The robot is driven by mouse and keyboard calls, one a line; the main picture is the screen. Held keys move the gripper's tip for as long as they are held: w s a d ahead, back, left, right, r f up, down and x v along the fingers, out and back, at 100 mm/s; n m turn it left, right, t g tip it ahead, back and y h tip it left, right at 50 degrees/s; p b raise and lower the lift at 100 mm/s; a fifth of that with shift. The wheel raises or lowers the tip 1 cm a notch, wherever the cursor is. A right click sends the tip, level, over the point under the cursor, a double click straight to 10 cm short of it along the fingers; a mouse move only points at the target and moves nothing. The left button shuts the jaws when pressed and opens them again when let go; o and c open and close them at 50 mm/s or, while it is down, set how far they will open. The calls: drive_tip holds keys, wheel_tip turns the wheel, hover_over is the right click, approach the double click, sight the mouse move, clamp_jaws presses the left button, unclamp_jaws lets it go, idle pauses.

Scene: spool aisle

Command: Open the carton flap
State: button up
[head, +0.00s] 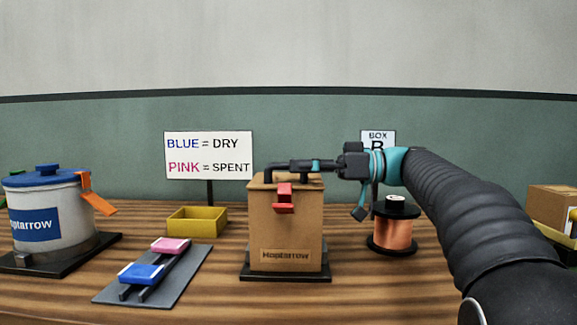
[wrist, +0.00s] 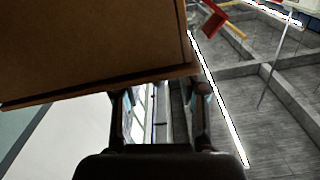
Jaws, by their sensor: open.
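The brown carton (head: 285,225) stands on a dark base in the middle of the table, with a label low on its front. A red tab (head: 284,197) sticks out near the top of its front; the tab also shows in the wrist view (wrist: 212,20). My gripper (head: 298,165) reaches in from the right, lying level just over the carton's top. In the wrist view its two fingers stand apart with nothing visible between them, and the brown carton (wrist: 90,45) fills the upper left beyond the fingertips. I cannot tell whether they touch it. The gripper partly hides the carton's top.
A copper spool (head: 391,228) stands right of the carton, below my arm. A yellow tray (head: 197,222), a rack with pink and blue blocks (head: 141,273) and a blue-lidded drum (head: 50,215) stand left. A sign (head: 208,155) stands behind. Another box (head: 552,205) is far right.

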drive_tip(key=shift+a, duration=1.4)
clamp_jaws()
